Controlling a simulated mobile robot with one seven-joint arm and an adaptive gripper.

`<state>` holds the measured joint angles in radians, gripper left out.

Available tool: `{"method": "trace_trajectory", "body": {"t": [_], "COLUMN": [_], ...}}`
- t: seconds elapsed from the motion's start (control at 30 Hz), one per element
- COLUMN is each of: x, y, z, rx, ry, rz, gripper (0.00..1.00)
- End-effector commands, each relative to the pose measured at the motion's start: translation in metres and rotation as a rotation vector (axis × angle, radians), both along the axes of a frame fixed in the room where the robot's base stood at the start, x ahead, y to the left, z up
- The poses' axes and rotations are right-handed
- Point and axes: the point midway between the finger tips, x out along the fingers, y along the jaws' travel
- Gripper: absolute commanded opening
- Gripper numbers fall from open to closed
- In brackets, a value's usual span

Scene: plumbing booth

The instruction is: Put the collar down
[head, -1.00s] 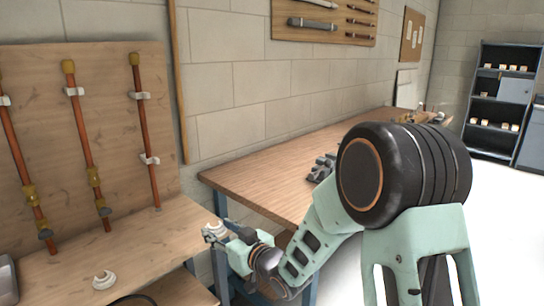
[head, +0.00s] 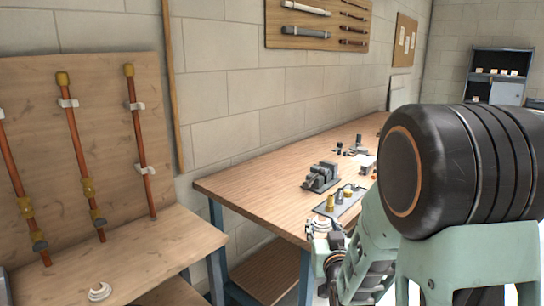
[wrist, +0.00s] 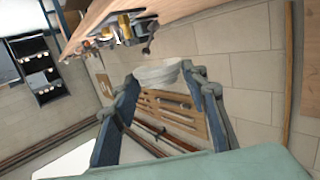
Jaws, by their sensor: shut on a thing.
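A white collar (wrist: 157,73) sits between the two fingertips of my gripper (wrist: 166,82) in the wrist view. The gripper is shut on it and holds it clear of any surface there. In the head view my gripper (head: 322,236) is at the front edge of the wooden workbench (head: 262,194), and the pale collar (head: 320,225) shows small at its tip. Whether it is over the bench top or just in front of it, I cannot tell. My arm hides part of the bench's right side.
A grey vise (head: 321,177) and a dark tray (head: 342,203) with small fittings are on the workbench near the gripper. Its left end is clear. A white ring-like part (head: 99,291) lies on the left bench, below copper pipes (head: 82,155) on a wooden panel.

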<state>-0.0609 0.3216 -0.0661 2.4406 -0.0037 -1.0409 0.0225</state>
Motion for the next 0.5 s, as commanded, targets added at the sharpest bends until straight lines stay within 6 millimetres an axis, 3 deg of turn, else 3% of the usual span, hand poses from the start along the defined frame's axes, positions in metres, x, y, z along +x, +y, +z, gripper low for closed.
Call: {"method": "trace_trajectory", "body": {"t": [0.5], "x": [0.0], "y": [0.001], "z": [0.102], "rx": [0.0], "ry": [0.0], "rz": [0.002], "gripper": [0.24]}}
